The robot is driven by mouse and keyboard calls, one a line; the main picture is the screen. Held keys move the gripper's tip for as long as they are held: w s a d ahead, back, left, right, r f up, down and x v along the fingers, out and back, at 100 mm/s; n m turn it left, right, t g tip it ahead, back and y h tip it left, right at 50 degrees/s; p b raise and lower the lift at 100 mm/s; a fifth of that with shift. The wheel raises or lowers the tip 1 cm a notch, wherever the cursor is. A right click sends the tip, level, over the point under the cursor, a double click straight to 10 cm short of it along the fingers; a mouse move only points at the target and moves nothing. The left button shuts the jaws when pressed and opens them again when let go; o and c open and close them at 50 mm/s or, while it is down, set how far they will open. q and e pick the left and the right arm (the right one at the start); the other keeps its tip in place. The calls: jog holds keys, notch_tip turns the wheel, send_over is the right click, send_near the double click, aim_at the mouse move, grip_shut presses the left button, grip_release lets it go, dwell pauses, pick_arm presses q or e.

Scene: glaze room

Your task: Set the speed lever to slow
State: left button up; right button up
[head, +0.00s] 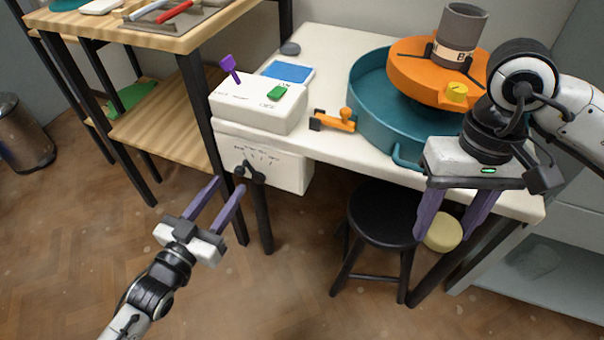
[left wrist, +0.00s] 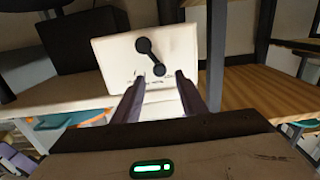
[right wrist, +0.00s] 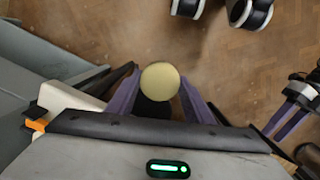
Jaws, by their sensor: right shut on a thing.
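A black lever (head: 243,170) with round ends sits on the white front panel (head: 285,174) below the table's edge. A small printed scale lies above it in the head view; its words are too small to read. My left gripper (head: 227,186) is open and empty, in front of the panel. In the left wrist view the lever (left wrist: 150,57) appears slanted, its nearer end between the fingertips but apart from them. My right gripper (right wrist: 160,92) is shut on a pale yellow round sponge-like thing (right wrist: 160,79), held in front of the table near the stool.
A white control box (head: 255,113) with a purple lever (head: 230,66) and a green switch (head: 277,93) stands on the table. An orange wheel (head: 410,75) sits in a teal basin (head: 366,105). A black stool (head: 383,213) and wooden shelf (head: 160,130) flank the open floor.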

aim_at(238, 173)
pick_arm(q)
jog(key=shift+b+x, duration=0.3)
jog(key=shift+x, duration=1.65)
pick_arm(e)
jog(key=shift+f, duration=0.45)
